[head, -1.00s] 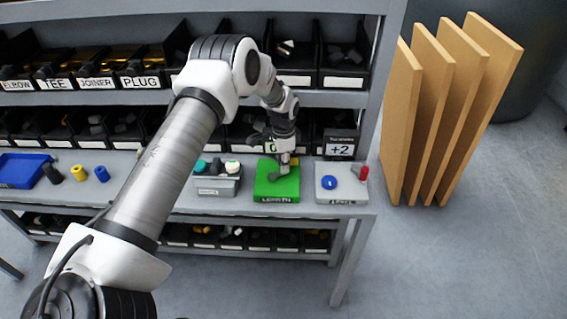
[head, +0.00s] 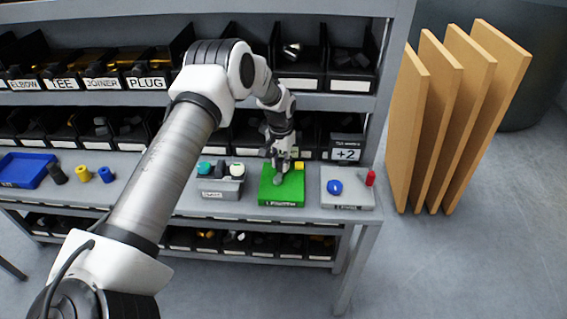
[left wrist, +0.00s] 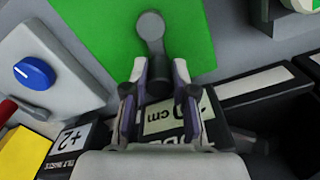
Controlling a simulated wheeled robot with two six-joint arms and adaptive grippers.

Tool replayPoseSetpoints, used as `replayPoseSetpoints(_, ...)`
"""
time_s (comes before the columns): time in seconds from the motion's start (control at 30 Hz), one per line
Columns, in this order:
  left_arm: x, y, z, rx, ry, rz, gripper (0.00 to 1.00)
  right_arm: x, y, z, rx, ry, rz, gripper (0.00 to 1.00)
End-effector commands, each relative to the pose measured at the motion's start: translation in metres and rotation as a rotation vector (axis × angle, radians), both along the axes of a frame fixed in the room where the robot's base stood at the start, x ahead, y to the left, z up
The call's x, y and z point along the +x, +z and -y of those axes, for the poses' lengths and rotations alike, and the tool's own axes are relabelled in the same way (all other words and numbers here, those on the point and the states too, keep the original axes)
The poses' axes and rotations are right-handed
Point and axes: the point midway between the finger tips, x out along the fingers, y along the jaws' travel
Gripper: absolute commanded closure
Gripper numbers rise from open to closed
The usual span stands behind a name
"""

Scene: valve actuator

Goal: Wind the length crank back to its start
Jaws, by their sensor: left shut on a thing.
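The length crank (left wrist: 151,28) is a grey hub and arm on top of a green box (head: 282,198) whose front label seems to read LENGTH. The green top also fills the upper middle of the left wrist view (left wrist: 90,25). My left gripper (head: 281,170) is over the box's rear part. In the left wrist view its fingers (left wrist: 158,75) are shut on the crank's handle, at the arm's outer end. A display marked cm (left wrist: 160,118) is just behind the box, partly hidden by the gripper. My right gripper is in neither view.
Right of the green box is a grey box (head: 348,199) with a blue knob (head: 335,187) and a red handle (head: 370,178). A +2 display (head: 346,153) stands behind. Shelf bins rise close behind.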

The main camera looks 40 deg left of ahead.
Motion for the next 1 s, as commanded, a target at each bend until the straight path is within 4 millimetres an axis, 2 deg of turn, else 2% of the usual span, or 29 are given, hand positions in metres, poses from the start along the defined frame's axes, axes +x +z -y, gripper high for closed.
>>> replayPoseSetpoints(0.3,-0.0026,-0.0011,-0.0042,0.0,0.118,-0.002,1.0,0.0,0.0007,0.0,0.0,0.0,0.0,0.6)
replayPoseSetpoints(0.8,-0.003,-0.0012,-0.0048,0.0,0.137,-0.002,1.0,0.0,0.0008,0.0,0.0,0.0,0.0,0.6)
replayPoseSetpoints(0.83,-0.003,-0.0011,-0.0049,0.0,0.137,-0.002,0.64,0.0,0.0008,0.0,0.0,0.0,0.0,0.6)
replayPoseSetpoints(0.87,-0.003,-0.0011,-0.0049,0.0,0.136,-0.002,0.53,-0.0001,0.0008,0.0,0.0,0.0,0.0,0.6)
replayPoseSetpoints(0.9,-0.0029,-0.001,-0.0049,0.0,0.136,-0.002,0.49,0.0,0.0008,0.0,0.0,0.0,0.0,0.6)
replayPoseSetpoints(1.0,-0.0027,-0.0007,-0.0049,0.0,0.136,-0.001,0.49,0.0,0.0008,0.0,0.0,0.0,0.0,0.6)
